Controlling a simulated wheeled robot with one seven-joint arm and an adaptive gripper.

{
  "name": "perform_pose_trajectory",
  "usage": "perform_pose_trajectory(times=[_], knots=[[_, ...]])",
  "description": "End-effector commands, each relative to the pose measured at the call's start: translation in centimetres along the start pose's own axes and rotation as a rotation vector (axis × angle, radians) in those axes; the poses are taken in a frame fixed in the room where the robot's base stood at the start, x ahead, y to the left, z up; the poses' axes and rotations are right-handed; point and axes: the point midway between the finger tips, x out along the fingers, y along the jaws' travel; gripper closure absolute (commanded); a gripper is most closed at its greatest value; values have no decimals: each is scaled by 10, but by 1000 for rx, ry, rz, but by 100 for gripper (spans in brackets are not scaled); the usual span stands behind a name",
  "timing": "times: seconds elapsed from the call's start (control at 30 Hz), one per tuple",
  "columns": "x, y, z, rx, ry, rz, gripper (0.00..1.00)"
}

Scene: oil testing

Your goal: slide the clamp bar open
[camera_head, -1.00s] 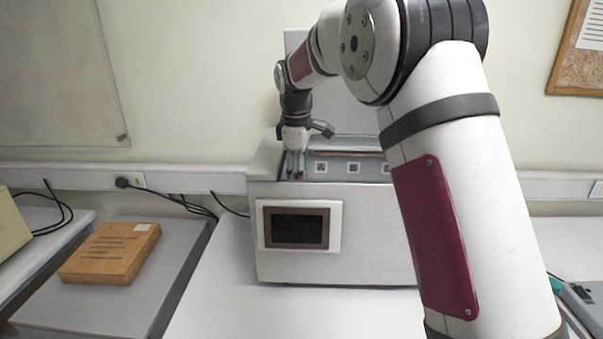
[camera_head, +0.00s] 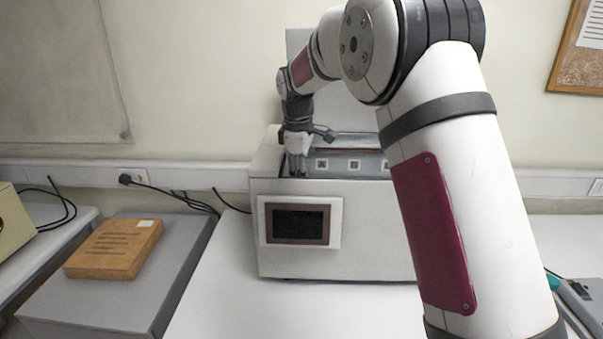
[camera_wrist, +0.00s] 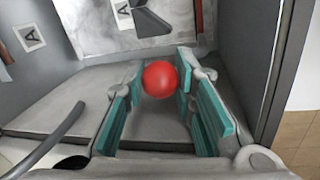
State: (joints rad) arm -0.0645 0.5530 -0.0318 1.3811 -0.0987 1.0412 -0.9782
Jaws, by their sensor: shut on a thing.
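My gripper (camera_head: 297,170) points down into the open top of the white machine (camera_head: 345,262), at its left end. In the wrist view its teal-padded fingers (camera_wrist: 160,95) stand on either side of a red ball knob (camera_wrist: 160,79) and are shut on it. A short dark rounded piece (camera_wrist: 150,22) shows just behind the knob. The clamp bar itself is not clearly visible; the knob looks like its handle, but the join is hidden. In the head view the fingertips are partly hidden by the machine's rim and the knob cannot be seen.
Square labels marked with letters (camera_head: 322,164) line the machine's inner panel; one shows close up (camera_wrist: 29,37). A dark wall (camera_wrist: 272,70) stands close right of the fingers. A screen (camera_head: 298,224) is on the machine's front. A wooden block (camera_head: 115,249) lies on a grey box at left.

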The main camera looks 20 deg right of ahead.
Motion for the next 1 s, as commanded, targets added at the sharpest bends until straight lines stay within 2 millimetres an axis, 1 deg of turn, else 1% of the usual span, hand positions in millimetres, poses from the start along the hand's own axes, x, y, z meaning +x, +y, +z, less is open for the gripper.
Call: perform_pose_trajectory(times=[0.03,0.1,0.33,0.37,0.4,0.43,0.8,0.87,0.97,1.0], knots=[[-2,-6,1,0,0,-5,100],[-2,-10,2,1,-1,-6,100],[-1,-11,1,-1,-2,-10,100],[-1,-11,1,-1,-2,-11,71],[-1,-11,1,-2,-2,-11,62],[-1,-11,1,-2,-2,-10,55],[-2,-9,1,-1,-1,-5,54],[-6,-9,1,-1,0,-5,54],[-18,-8,1,-1,1,-3,54],[-25,-8,1,-1,2,-2,54]])
